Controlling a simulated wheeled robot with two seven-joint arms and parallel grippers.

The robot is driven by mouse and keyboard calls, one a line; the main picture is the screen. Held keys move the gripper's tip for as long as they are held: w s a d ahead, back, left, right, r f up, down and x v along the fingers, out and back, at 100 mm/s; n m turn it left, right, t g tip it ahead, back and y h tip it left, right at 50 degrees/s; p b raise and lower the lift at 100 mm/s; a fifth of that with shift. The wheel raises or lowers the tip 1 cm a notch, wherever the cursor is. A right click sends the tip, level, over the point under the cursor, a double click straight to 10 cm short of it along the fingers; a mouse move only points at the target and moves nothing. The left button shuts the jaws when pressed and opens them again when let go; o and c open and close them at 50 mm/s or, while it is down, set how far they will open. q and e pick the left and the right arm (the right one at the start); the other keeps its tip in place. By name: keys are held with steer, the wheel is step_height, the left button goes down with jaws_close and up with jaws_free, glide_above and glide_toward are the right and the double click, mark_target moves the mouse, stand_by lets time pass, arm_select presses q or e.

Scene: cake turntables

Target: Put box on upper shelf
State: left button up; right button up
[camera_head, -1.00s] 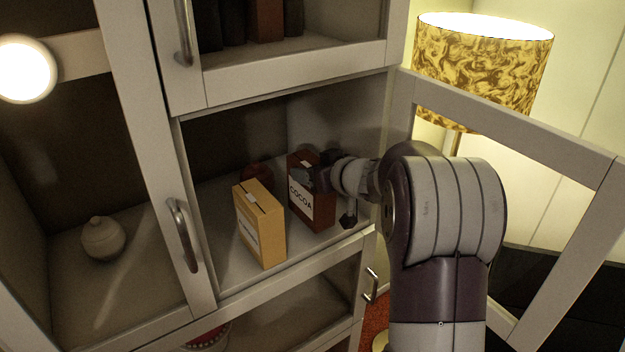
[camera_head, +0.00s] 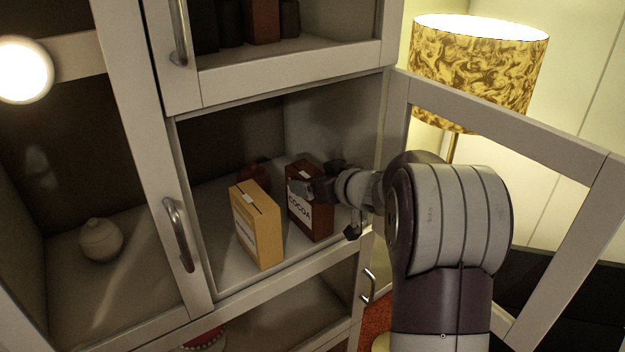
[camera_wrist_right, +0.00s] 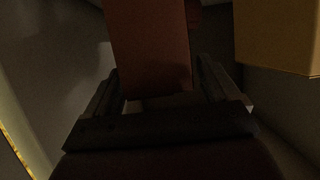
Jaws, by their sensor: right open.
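A dark red-brown cocoa box (camera_head: 311,222) stands upright on the middle shelf (camera_head: 228,283) of the open cabinet. A yellow box (camera_head: 256,226) stands to its left, apart from it. My right gripper (camera_head: 309,184) reaches in from the right at the cocoa box's upper part, one finger in front of its labelled face; the other is largely hidden. In the right wrist view, the cocoa box (camera_wrist_right: 150,45) sits between the two spread fingers of the right gripper (camera_wrist_right: 163,82). The upper shelf (camera_head: 300,48) holds several dark upright items. My left gripper is out of view.
The glass-framed door (camera_head: 560,150) stands open on the right, beside my right arm. A dim reddish object (camera_head: 254,174) is behind the boxes. A round pale jar (camera_head: 101,240) stands in the left compartment. A patterned lamp (camera_head: 478,70) is behind the door.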

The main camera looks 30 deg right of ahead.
steer(key=a+v, duration=0.1)
steer(key=v, duration=1)
steer(key=s+a+f+m+g+h, duration=0.1)
steer(key=a+f+g, duration=0.25)
steer(key=f, duration=0.35)
steer(key=a+f+m+g+h, duration=0.1)
steer(key=a+f+g+h, duration=0.1)
steer(key=a+f, duration=0.35)
steer(key=s+a+f+g+y, duration=0.1)
steer(key=s+a+f+g, duration=0.2)
steer(key=s, duration=0.3)
steer(key=s+a+f+n+g+y, duration=0.1)
steer(key=s+a+f+g, duration=0.2)
steer(key=s+a+f, duration=0.2)
steer(key=shift+s+f, duration=0.45)
steer(key=shift+s, duration=0.1)
steer(key=shift+d+g, duration=0.1)
steer(key=shift+g, duration=0.25)
